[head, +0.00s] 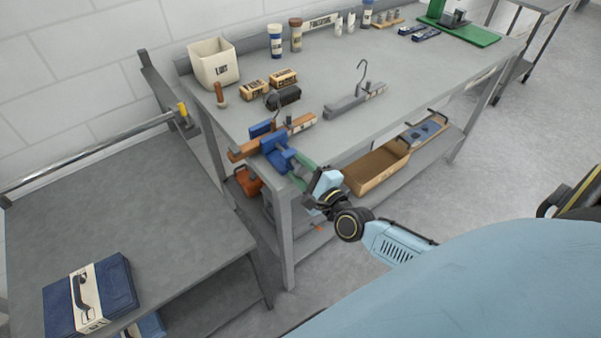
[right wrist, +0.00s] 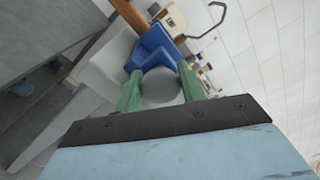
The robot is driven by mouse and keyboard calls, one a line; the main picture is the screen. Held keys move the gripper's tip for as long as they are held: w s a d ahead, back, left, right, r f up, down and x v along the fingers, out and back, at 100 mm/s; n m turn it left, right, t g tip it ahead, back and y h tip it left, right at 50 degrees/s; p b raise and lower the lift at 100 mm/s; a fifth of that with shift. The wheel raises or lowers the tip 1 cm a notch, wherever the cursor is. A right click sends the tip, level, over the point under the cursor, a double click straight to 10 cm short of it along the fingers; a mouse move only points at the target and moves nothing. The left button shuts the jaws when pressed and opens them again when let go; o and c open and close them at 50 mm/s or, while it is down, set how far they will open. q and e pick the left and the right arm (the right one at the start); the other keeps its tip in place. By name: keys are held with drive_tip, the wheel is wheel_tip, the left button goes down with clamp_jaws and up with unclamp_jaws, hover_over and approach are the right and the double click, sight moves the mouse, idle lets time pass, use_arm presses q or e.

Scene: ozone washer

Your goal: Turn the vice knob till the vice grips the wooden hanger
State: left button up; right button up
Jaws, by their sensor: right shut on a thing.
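The blue vice (head: 274,143) is at the near left corner of the grey workbench (head: 330,130). The wooden hanger (head: 242,151) lies across it between the blue jaws, its metal hook upward. I cannot tell whether the jaws touch the wood. In the right wrist view the grey round vice knob (right wrist: 160,88) sits between the two green fingers of my right gripper (head: 303,170). The gripper is shut on the knob. The vice (right wrist: 152,48) and the brown hanger end (right wrist: 128,14) show beyond it. My left gripper is out of view.
A grey hanger (head: 354,101) with an upright hook lies on the bench to the right. A cream bin (head: 213,62), small boxes (head: 284,78) and bottles (head: 296,35) stand behind. A cardboard tray (head: 376,168) is on the lower shelf. A side table (head: 110,190) stands at left.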

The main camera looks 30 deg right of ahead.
drive_tip(key=m+b, duration=0.3)
drive_tip(key=m, duration=0.3)
drive_tip(key=shift+d, duration=0.1)
drive_tip(key=m+b, duration=0.1)
drive_tip(key=m, duration=0.4)
drive_tip(key=shift+d+b, duration=0.1)
drive_tip(key=shift+b, duration=0.25)
drive_tip(key=shift+r+m, duration=0.1)
drive_tip(key=shift+m, duration=1.8)
drive_tip(key=shift+m, duration=0.3)
drive_tip(key=o, duration=0.9)
drive_tip(key=shift+c, duration=0.2)
